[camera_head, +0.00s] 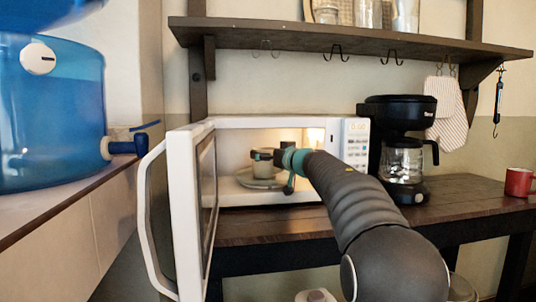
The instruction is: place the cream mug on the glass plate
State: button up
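My gripper (275,156) reaches from the right into the open microwave, above the glass plate (247,181). A pale, cream-looking mug (264,169) is at the gripper's fingers, over the plate. It is small and partly covered by the fingers. I cannot tell whether the fingers are closed on it, or whether its base touches the plate. The plate lies on the microwave floor, its right part hidden behind my gripper and the mug.
A coffee maker (402,150) stands right of the microwave (355,143). A red mug (519,182) is at the table's right. A shelf (350,38) with hooks hangs above.

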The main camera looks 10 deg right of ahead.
jog(key=shift+r, duration=0.1)
jog(key=shift+s+d, duration=0.1)
jog(key=shift+s, duration=0.1)
jog(key=v, duration=1.1)
jog(key=shift+s+b, duration=0.3)
jog(key=shift+d, duration=0.1)
